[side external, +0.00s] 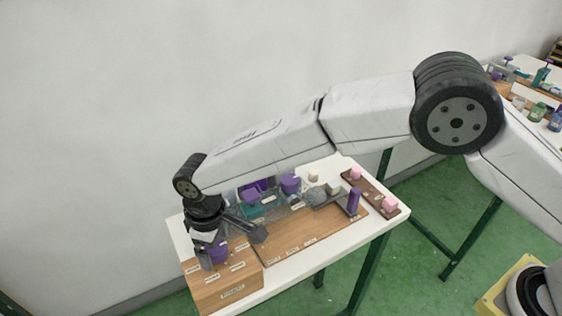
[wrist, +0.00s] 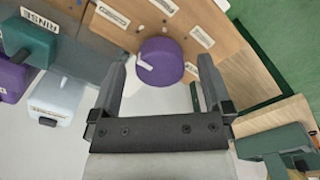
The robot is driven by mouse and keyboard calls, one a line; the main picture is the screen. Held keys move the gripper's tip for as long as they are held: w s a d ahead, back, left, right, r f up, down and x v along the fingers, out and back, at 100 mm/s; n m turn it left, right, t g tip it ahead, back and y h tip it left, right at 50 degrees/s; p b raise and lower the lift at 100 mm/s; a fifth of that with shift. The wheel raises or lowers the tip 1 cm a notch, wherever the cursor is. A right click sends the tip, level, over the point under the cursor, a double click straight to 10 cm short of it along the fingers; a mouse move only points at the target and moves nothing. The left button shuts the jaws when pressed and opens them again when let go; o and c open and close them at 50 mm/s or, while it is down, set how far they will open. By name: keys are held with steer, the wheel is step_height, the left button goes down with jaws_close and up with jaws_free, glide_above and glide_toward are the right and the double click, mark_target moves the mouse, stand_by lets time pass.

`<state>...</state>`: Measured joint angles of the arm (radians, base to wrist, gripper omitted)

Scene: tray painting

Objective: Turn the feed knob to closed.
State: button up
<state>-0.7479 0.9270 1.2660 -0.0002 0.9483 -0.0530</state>
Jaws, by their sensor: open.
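The feed knob, a purple round knob with a white pointer mark (wrist: 172,68), sits on a wooden panel with white labels around it. Its mark lies at the knob's left edge in the wrist view; the label words there are too small to read surely. In the side view the knob (side external: 218,254) shows on the wooden box (side external: 232,283) at the table's front left. My gripper (wrist: 163,75) is open, one finger on each side of the knob in the wrist view. It points down at the knob in the side view (side external: 211,246). I cannot tell whether the fingers touch it.
Left in the wrist view are a teal block (wrist: 28,42), purple pieces and a pale block (wrist: 60,97) by a "RINSE" label. In the side view, a wooden board (side external: 290,243), a purple upright piece (side external: 354,201) and pink pieces (side external: 389,204) stand to the right.

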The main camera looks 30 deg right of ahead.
steer(key=shift+r, duration=3.9)
steer(key=d+m+t, duration=0.1)
steer(key=d+m, duration=0.4)
steer(key=d, duration=1.8)
steer(key=s+d+f+m+t, duration=0.1)
steer(key=s+d+m, duration=0.3)
steer(key=s+d, duration=0.9)
steer(key=shift+s+d+f+t, duration=0.2)
steer(key=shift+d+f+t, duration=0.15)
steer(key=shift+d, duration=0.9)
